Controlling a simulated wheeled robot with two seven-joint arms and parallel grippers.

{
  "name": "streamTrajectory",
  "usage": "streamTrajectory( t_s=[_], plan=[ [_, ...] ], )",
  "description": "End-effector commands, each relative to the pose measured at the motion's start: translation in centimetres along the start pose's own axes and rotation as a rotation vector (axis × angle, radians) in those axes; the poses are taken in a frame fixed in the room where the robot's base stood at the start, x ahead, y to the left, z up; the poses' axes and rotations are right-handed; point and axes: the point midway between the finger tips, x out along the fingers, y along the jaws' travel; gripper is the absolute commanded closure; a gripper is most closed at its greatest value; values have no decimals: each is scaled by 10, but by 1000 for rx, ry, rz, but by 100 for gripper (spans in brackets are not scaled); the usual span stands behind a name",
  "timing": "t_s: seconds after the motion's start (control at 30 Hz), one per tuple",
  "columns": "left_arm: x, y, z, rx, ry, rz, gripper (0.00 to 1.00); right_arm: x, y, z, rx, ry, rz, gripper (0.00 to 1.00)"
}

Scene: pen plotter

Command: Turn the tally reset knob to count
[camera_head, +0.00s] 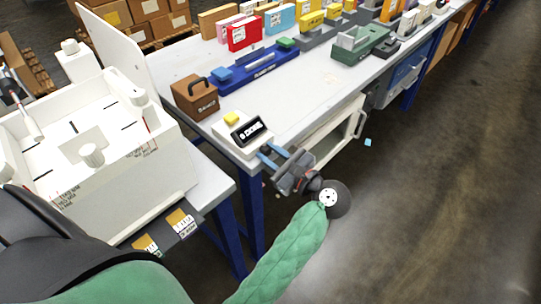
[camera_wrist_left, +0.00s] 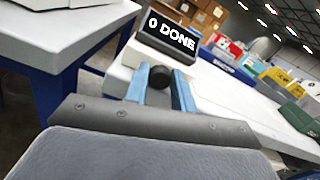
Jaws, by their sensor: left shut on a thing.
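The tally counter (camera_head: 229,141) is a white box at the near corner of the long table, with a yellow button (camera_head: 231,118) on top. Its black display (camera_head: 250,131) reads "0 DONE" in the left wrist view (camera_wrist_left: 168,36). The dark round knob (camera_wrist_left: 160,77) sits on the counter's front below the display, between my left fingers. My left gripper (camera_head: 266,152) is at the counter's front, shut on the knob; it also shows in the left wrist view (camera_wrist_left: 160,88). In the head view the fingers hide the knob. My right gripper is not in view.
A brown box with a handle (camera_head: 195,98) stands behind the counter. A blue tray device (camera_head: 255,72) and several coloured boxes line the table. A white plotter-like machine (camera_head: 120,175) stands at the left. A white open frame (camera_head: 340,135) sits under the table edge. The floor at right is clear.

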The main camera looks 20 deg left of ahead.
Motion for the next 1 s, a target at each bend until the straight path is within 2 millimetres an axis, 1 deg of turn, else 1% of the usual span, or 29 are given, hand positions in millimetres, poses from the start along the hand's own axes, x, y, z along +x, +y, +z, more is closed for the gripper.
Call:
streamTrajectory(
  t_s=[0.17, 0.2, 0.3, 0.8, 1.0],
  plan=[
    [0, 0, 0, 0, 0, 0, 97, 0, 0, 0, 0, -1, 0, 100],
    [0, 0, 0, 0, 0, 0, 73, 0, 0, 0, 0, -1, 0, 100],
    [0, 0, 0, 1, 1, 0, 54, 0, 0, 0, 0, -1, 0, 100],
    [0, 0, 0, 2, 0, 0, 54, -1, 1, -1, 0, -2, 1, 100],
    [0, -2, 4, 28, 0, -1, 54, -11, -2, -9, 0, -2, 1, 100]
  ],
)
